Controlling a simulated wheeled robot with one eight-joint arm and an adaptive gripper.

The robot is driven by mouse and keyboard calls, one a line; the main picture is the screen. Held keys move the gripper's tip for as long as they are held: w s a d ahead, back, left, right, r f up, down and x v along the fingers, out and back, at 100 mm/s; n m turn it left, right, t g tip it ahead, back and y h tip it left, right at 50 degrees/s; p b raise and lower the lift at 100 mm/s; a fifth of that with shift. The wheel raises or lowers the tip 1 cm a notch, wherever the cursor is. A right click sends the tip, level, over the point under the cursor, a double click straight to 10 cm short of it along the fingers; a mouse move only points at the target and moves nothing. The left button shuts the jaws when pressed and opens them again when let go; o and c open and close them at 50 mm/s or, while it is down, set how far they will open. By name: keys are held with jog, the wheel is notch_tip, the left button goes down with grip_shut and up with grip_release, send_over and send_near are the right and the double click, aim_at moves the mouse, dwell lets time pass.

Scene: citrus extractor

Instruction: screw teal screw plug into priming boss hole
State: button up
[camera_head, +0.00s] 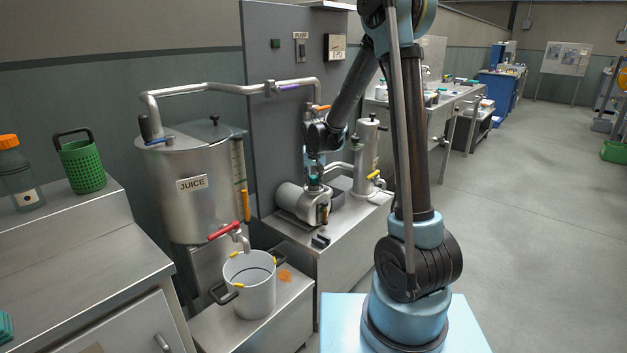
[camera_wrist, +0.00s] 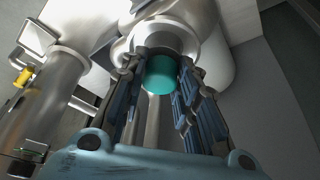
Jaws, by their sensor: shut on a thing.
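The teal screw plug (camera_wrist: 160,75) is held between the two fingers of my gripper (camera_wrist: 158,78) in the wrist view. Its far end sits at or very close to a round metal boss (camera_wrist: 165,32); I cannot tell whether it is in the hole, which is hidden behind the plug. In the head view my gripper (camera_head: 315,172) points down over the top of the steel pump body (camera_head: 296,200) on the bench, with a small bit of the teal plug (camera_head: 314,179) showing between the fingers.
The juice tank (camera_head: 192,185) and its curved pipe (camera_head: 225,88) stand left of the pump. A steel cylinder (camera_head: 366,150) with a yellow-handled valve (camera_head: 374,174) stands close on the right. A white pot (camera_head: 250,288) stands below.

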jog(key=shift+w+m+h, duration=0.1)
jog(key=shift+m+h, duration=0.2)
jog(key=shift+m, duration=0.3)
jog(key=shift+m, duration=0.6)
jog(key=o, duration=0.8)
jog(key=shift+n, duration=0.9)
jog(key=shift+n+y, duration=0.4)
jog(key=shift+n, duration=0.4)
